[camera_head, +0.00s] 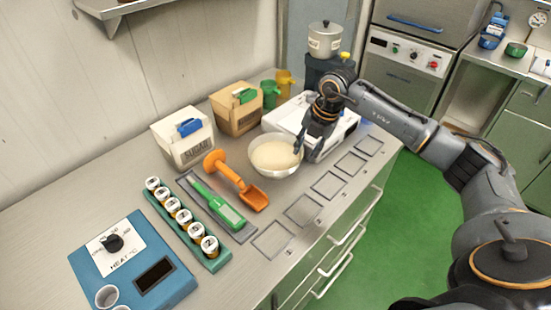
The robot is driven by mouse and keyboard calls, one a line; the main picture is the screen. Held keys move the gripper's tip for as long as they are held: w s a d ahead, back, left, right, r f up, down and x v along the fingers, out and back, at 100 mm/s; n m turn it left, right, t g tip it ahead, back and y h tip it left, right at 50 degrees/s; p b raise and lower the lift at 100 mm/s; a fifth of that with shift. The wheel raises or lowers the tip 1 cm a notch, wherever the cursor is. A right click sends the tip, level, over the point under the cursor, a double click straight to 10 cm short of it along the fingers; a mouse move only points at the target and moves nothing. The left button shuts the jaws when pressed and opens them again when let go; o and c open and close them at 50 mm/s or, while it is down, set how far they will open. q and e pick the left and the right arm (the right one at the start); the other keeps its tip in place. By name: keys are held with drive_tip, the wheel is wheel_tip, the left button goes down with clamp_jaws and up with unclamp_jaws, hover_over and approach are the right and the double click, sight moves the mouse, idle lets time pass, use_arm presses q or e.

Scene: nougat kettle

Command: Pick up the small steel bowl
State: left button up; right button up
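The steel bowl (260,172) stands on the metal counter near its middle, filled with something pale and cream-coloured. My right gripper (305,150) reaches down from the upper right to the bowl's right rim. Its dark fingers look apart, one over the inside of the rim and one outside it. Whether either finger touches the bowl is too small to tell. The bowl sits upright on the counter. My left gripper is out of view.
An orange scoop (237,182) lies just left of the bowl. A sugar box (184,142), a cardboard box (237,112) and a white scale-like tray (285,117) stand behind. Several flat grey squares (329,185) line the front edge. A jar rack (184,225) and blue heat panel (133,262) are left.

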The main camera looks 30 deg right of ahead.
drive_tip(key=p+x, duration=0.1)
drive_tip(key=x, duration=0.1)
drive_tip(key=p+x, duration=0.1)
drive_tip(key=x, duration=0.2)
drive_tip(key=shift+w+a+r, duration=0.15)
drive_tip(key=shift+w, duration=0.05)
drive_tip(key=shift+f, duration=0.25)
clamp_jaws()
drive_tip(key=shift+r, duration=0.15)
